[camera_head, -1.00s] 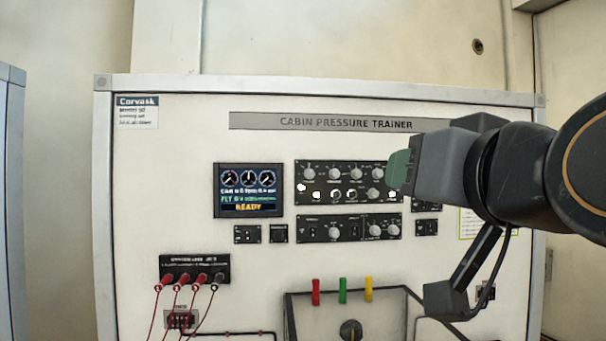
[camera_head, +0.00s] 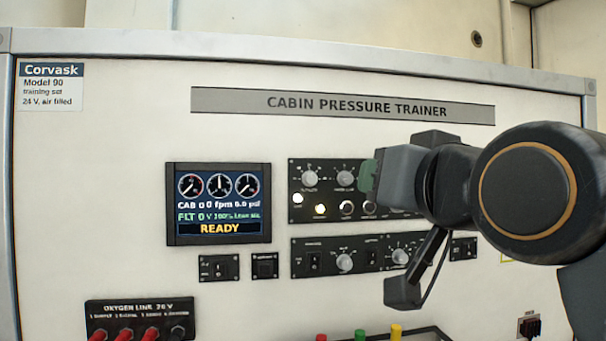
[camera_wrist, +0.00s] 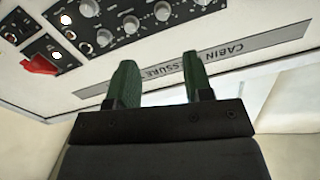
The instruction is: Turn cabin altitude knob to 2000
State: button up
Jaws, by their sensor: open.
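The upper black control panel (camera_head: 298,205) has a row of grey knobs over a row of small round controls. Its leftmost knob (camera_head: 310,178) and second knob (camera_head: 345,178) are clear; my gripper and arm hide the right part. The labels are too small to tell surely which is the cabin altitude knob. My gripper (camera_head: 367,176) appears in front of the panel, right of the second knob. In the wrist view its green fingers (camera_wrist: 160,62) are apart and empty, with knobs (camera_wrist: 130,25) beyond them. The display (camera_head: 218,204) reads CAB 0, FLT 0 and READY.
A lower panel (camera_head: 330,262) with switches and knobs is below. Red plugs (camera_head: 127,335) sit in the oxygen line block at lower left. Coloured handles (camera_head: 396,331) show at the bottom. A red switch cover (camera_wrist: 40,65) is in the wrist view.

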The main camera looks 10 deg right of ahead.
aim_at(349, 179)
jog(key=w+p, duration=0.1)
jog(key=w, duration=0.2)
jog(key=w+p, duration=0.1)
jog(key=w, duration=0.3)
jog(key=w+p, duration=0.1)
jog(key=w, duration=0.3)
jog(key=shift+w+a, duration=0.1)
jog(key=shift+a, duration=0.25)
